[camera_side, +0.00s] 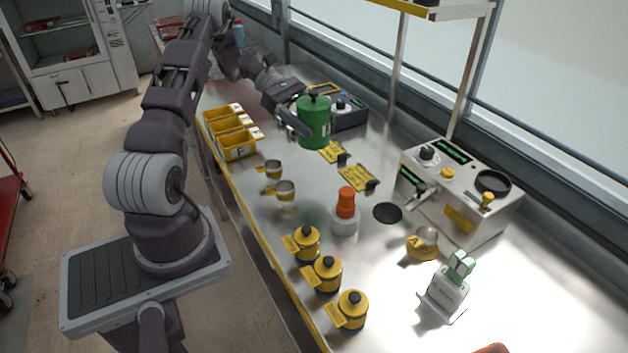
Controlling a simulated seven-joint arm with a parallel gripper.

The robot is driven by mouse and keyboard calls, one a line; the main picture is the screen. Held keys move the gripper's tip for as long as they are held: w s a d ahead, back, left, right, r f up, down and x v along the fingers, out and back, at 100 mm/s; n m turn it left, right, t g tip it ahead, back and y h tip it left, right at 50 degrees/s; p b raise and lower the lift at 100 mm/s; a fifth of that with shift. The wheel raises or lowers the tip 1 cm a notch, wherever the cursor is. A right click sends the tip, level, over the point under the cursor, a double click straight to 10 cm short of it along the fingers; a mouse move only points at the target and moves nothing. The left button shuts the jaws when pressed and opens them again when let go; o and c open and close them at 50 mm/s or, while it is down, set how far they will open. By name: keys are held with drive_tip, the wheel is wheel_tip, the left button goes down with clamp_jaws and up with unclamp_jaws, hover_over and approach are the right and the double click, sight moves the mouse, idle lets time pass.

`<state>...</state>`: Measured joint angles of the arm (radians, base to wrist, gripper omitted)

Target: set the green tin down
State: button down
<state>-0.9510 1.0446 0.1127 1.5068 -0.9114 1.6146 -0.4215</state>
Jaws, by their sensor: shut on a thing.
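The far finger is hidden behind the tin. I cannot tell whether the tin's base touches the bench or is a little above it.
Yellow bins (238,146) stand left of the tin. A dark device (351,112) is close behind it, and yellow cards (358,178) lie in front. Metal cups (285,190), an orange-capped bottle (346,204), several yellow tins (327,275) and a grey machine (462,190) stand nearer.

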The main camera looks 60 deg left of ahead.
wheel_tip(320, 180, down, 12)
drive_tip(key=shift+f, duration=0.1)
drive_tip(key=shift+c, duration=1)
unclamp_jaws()
drive_tip(key=shift+f, duration=0.15)
